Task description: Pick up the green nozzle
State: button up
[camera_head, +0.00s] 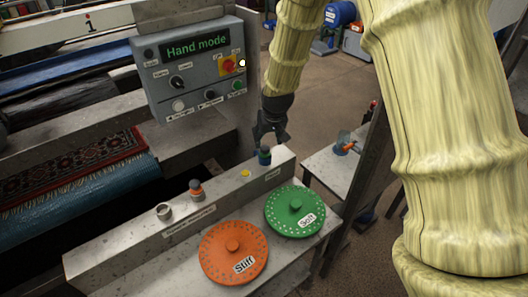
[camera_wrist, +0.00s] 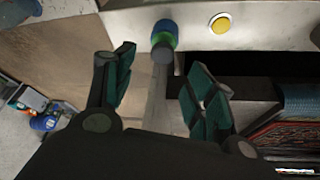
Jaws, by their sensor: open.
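The green nozzle (camera_head: 264,156) stands upright on the right end of the grey metal ledge, with a blue part on it. In the wrist view the green nozzle (camera_wrist: 163,42) shows beyond the fingertips, roughly in line with the gap between them. My gripper (camera_head: 270,130) is open and empty, just above and close to the nozzle in the head view. In the wrist view my gripper (camera_wrist: 160,75) shows its two dark green finger pads spread apart. I cannot tell the exact gap between the fingers and the nozzle.
An orange nozzle (camera_head: 196,190) and a grey socket (camera_head: 164,212) are farther left on the ledge (camera_head: 130,245). A yellow button (camera_head: 245,173) is beside the green nozzle. Orange "Stiff" (camera_head: 222,265) and green "Soft" (camera_head: 282,215) discs lie in front. A control panel (camera_head: 190,70) stands behind.

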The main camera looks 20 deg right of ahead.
aim_at(265, 147)
jog(key=x, duration=0.2)
jog(key=shift+w+d+f, duration=0.1)
jog(key=shift+w+f, duration=0.05)
jog(key=shift+f, duration=0.1)
jog(key=shift+w+f+p, duration=0.1)
jog(key=shift+f+p, duration=0.45)
jog(key=shift+p, duration=0.05)
jog(key=shift+p+x, duration=0.9)
jog(key=shift+x, duration=1.25)
jog(key=shift+a, duration=0.25)
jog(key=shift+c, duration=0.4)
jog(key=c, duration=1)
jog(key=shift+r, duration=0.15)
